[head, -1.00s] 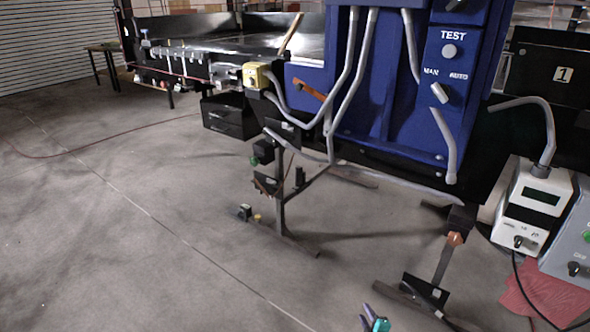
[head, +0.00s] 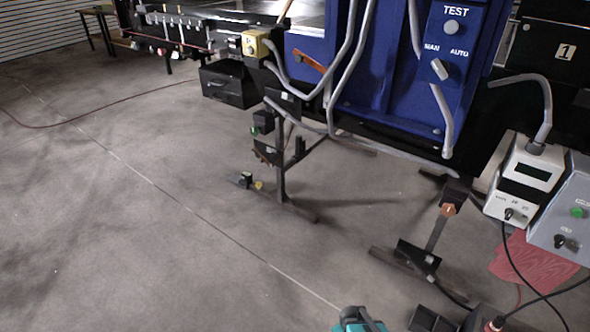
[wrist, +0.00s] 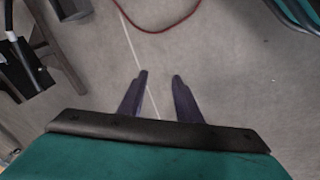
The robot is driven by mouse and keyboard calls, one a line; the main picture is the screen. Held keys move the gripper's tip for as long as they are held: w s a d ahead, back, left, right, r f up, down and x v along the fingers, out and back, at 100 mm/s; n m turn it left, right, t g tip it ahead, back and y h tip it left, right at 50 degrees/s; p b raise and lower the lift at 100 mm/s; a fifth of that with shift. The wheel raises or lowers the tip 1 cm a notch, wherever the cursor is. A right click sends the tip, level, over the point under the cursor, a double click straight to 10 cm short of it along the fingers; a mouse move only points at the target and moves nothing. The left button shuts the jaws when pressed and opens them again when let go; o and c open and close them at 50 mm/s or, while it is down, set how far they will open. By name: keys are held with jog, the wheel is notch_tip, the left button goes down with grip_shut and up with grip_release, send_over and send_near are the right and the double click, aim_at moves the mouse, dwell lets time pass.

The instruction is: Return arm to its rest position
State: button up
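My gripper (wrist: 158,77) shows in the wrist view. Its two dark fingers are apart, with bare grey floor and a pale floor line between them. It holds nothing. In the head view, only a teal part of my arm (head: 358,319) shows at the bottom edge; the fingers are not visible there.
A blue control panel (head: 385,70) with a TEST button and MAN/AUTO switch stands at the upper right. The conveyor (head: 180,40) is behind it, on black legs. White and grey instrument boxes (head: 530,172) sit at the right.

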jog(key=s+a+r+m+g, duration=0.1)
jog(key=s+r+m+g, duration=0.1)
jog(key=s, duration=0.7)
jog(key=s+a+r+m+g+y, duration=0.1)
jog(key=s+a+r+m+g, duration=0.1)
jog(key=s+g, duration=0.4)
jog(key=s+m, duration=0.1)
jog(key=s, duration=0.3)
jog(key=shift+m+y, duration=0.3)
jog(key=shift+m, duration=0.1)
jog(key=shift+s, duration=0.1)
